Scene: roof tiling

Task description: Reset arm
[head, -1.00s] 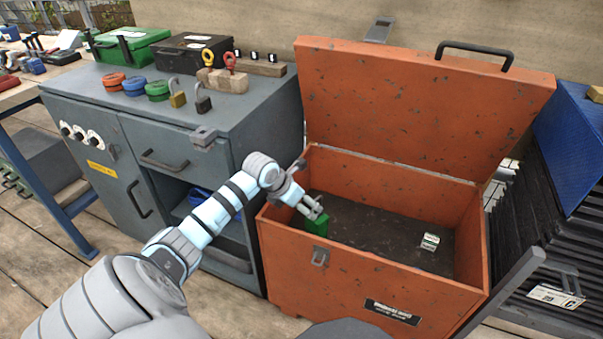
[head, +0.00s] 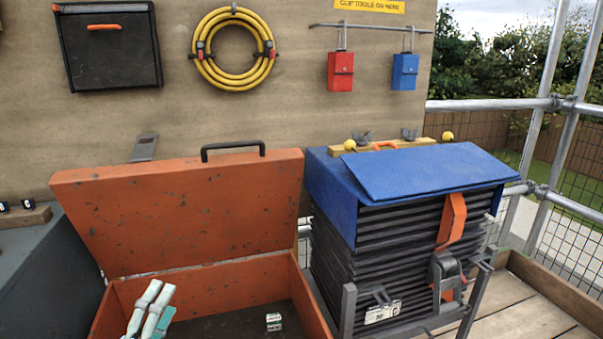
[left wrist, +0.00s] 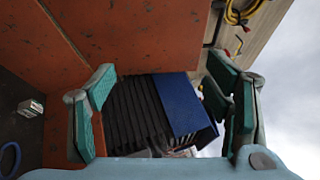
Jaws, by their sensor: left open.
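My left gripper (head: 152,308) shows at the bottom left of the head view, over the open orange chest (head: 230,280). Its pale fingers and a teal pad point upward. In the left wrist view the gripper (left wrist: 163,108) has its teal-padded fingers spread wide with nothing between them. Beyond the gap are the dark stacked tiles (left wrist: 135,105) and their blue cover (left wrist: 185,105). The chest lid (head: 185,205) stands open behind the gripper. My right gripper is in neither view.
A small white-labelled item (head: 273,322) lies in the chest. Tiles under a blue cover (head: 420,172), with an orange strap (head: 452,220), stand right of it. A yellow hose coil (head: 235,48), red pouch (head: 340,71) and blue pouch (head: 404,71) hang on the wall.

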